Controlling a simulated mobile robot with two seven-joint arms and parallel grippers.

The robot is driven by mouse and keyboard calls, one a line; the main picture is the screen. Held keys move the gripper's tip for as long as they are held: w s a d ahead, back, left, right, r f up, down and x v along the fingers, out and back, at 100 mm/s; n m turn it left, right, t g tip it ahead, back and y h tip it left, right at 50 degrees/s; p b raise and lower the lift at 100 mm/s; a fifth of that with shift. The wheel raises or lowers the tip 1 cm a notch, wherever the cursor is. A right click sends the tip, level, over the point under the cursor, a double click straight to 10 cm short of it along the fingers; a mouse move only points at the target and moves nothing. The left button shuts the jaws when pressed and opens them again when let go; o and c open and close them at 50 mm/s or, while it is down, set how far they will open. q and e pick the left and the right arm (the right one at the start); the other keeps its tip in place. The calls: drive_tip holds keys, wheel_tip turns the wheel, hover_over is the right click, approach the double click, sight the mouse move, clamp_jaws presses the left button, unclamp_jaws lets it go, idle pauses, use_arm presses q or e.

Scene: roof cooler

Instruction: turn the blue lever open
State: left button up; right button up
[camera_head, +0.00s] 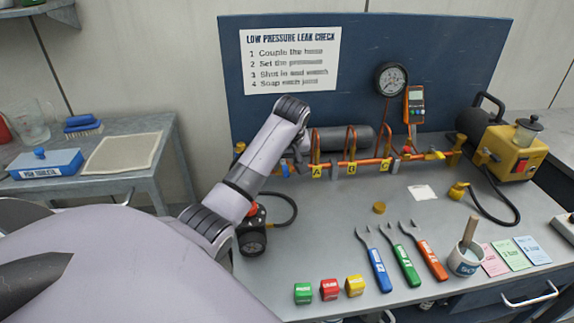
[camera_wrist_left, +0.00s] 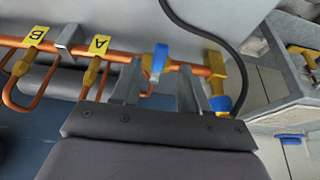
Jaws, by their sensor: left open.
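A blue lever (camera_wrist_left: 160,58) sits on the orange pipe (camera_wrist_left: 120,52) in the left wrist view. My left gripper (camera_wrist_left: 162,74) is open, with one finger to each side of the lever; I cannot tell whether either finger touches it. A second blue piece (camera_wrist_left: 220,103) shows by a yellow fitting, outside the right-hand finger. In the head view my left gripper (camera_head: 298,158) is at the left end of the orange pipe (camera_head: 345,164), and my arm largely hides the lever there. My right gripper is not in view.
Yellow tags (camera_head: 351,169) hang along the pipe. A gauge (camera_head: 391,79) and an orange meter (camera_head: 414,104) stand behind it. A black hose (camera_head: 290,203) runs beside my arm. Wrenches (camera_head: 405,262), coloured blocks (camera_head: 329,289) and a yellow pump (camera_head: 505,145) are on the bench.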

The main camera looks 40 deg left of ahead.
sight(285, 168)
use_arm(q)
drive_tip(key=shift+x, duration=1.25)
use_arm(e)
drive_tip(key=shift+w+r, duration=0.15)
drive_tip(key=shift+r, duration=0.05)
use_arm(q)
clamp_jaws()
drive_tip(key=shift+w, duration=0.1)
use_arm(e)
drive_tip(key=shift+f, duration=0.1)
